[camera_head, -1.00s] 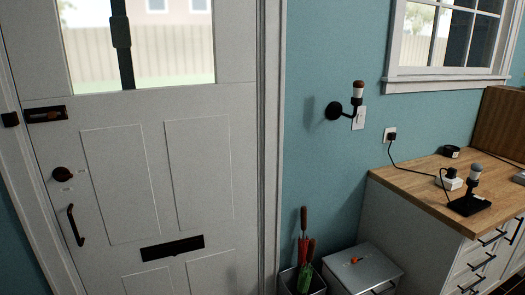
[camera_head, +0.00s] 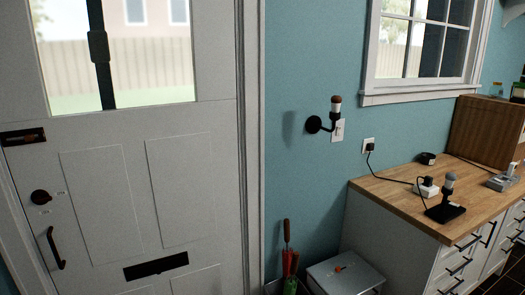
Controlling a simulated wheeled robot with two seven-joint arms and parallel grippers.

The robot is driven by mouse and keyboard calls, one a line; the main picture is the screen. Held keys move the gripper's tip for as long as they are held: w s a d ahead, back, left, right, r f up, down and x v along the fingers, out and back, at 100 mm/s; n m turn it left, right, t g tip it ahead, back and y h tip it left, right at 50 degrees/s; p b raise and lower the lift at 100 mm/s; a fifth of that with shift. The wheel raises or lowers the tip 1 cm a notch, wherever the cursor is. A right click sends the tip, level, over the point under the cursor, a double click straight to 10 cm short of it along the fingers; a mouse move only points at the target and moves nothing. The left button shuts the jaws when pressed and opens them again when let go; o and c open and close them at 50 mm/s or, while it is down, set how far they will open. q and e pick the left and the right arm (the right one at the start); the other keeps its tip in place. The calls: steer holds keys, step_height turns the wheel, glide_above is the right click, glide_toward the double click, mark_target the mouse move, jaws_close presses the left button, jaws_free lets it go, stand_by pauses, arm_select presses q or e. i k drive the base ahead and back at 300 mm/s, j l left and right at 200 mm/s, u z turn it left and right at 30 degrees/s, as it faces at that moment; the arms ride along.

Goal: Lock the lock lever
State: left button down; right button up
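The white door (camera_head: 120,270) fills the left of the head view and looks closed. A dark slide-bolt-like fitting (camera_head: 23,137) sits near its left edge, cut by the picture's left side. Below it is a round dark knob (camera_head: 40,197) with small labels beside it, and lower a dark pull handle (camera_head: 56,248). I cannot tell which of these fittings is the lock lever, nor whether it is locked. Neither of my grippers is in view.
A wall lamp (camera_head: 325,118) sticks out beside the door frame. Right of it stands a wooden counter (camera_head: 395,193) with a black-based lamp (camera_head: 447,200) and a wooden box (camera_head: 485,132).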

mark_target(40, 199)
steer(key=u, duration=1.35)
